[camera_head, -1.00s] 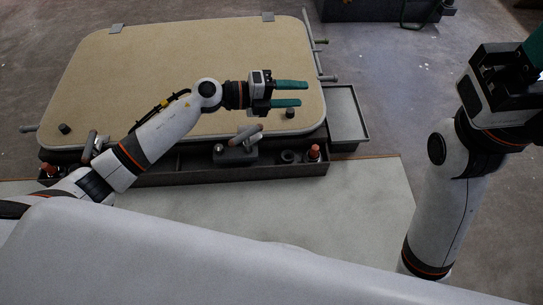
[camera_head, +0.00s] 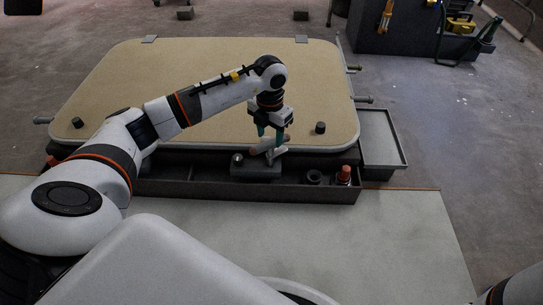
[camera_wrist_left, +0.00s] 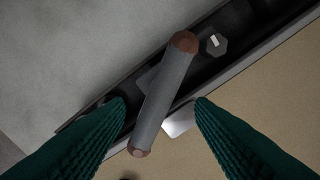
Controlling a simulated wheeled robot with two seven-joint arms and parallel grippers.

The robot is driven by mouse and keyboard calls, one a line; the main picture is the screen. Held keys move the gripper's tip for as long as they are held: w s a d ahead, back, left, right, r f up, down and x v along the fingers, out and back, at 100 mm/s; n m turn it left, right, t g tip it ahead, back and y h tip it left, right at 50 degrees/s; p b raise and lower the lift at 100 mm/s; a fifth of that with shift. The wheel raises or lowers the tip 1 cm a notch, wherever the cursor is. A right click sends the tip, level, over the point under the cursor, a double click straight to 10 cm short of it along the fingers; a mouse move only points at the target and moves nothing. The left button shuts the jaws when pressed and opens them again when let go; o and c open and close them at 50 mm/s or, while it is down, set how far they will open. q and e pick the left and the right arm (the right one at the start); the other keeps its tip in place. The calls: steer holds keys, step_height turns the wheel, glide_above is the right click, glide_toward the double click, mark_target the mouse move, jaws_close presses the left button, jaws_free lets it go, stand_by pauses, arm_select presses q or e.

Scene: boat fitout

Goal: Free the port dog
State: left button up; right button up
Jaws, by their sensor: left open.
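A dog with a grey bar handle and copper-brown ends (camera_wrist_left: 165,95) sits at the front edge of a beige hatch panel (camera_head: 210,75). In the head view its handle (camera_head: 258,143) is partly covered by my fingers, above a dark grey block (camera_head: 255,170). My left gripper (camera_head: 271,148) points down at it, open, with green ribbed fingers. In the left wrist view the handle lies slantwise between the two fingertips (camera_wrist_left: 160,106), and contact is not visible. A second dog further left is mostly hidden behind my left arm. My right gripper is out of view.
A dark narrow tray (camera_head: 210,190) runs along the panel's front, holding a dark ring (camera_head: 313,177) and an orange-topped item (camera_head: 345,175). A grey side tray (camera_head: 382,140) stands empty at right. Dark knobs (camera_head: 320,127) rise from the panel. The pale surface in front is clear.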

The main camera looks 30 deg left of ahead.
mark_target(270, 152)
arm_select(q)
step_height(270, 152, down, 8)
steer(key=b, duration=0.4)
steer(key=shift+r, duration=0.1)
